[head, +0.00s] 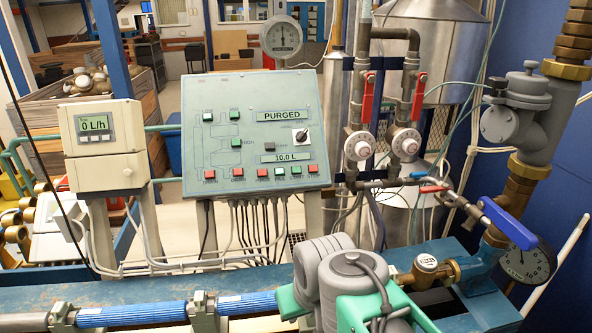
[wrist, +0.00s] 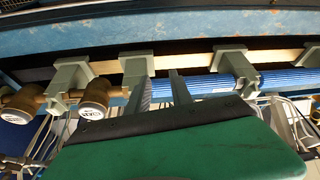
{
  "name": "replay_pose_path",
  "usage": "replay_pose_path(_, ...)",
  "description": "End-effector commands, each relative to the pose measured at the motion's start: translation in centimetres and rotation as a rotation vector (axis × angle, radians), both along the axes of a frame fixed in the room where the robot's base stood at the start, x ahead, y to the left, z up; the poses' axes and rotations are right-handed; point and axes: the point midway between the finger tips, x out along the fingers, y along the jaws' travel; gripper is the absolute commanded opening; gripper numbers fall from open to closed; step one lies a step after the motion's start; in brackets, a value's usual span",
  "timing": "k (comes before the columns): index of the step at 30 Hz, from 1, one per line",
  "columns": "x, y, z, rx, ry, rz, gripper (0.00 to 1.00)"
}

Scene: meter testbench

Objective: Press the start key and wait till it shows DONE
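The control panel (head: 256,134) stands left of centre in the head view, with a sloped grey-green face. Its upper display (head: 282,115) reads PURGED and its lower display (head: 285,158) reads 10.0 L. A row of red and green keys (head: 262,173) runs along its lower edge, with several green keys and a dark one higher up. The fingertips are hidden in the head view.
A flow meter (head: 96,122) reading 0 L/h stands left of the panel. Red-handled valves (head: 367,97) and a blue-handled valve (head: 508,222) stand to the right. The blue ribbed pipe (head: 247,303) and its clamps lie below the panel. A dial gauge (head: 282,37) rises behind it.

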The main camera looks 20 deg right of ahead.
Motion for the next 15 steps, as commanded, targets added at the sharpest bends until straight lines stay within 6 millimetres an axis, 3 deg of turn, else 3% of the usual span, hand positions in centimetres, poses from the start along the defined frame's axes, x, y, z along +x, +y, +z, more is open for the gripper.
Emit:
replay_pose_path(9,0.00,0.00,0.00,0.000,0.000,0.000,0.00)
replay_pose_path(15,0.00,0.00,0.00,0.000,0.000,0.000,0.00)
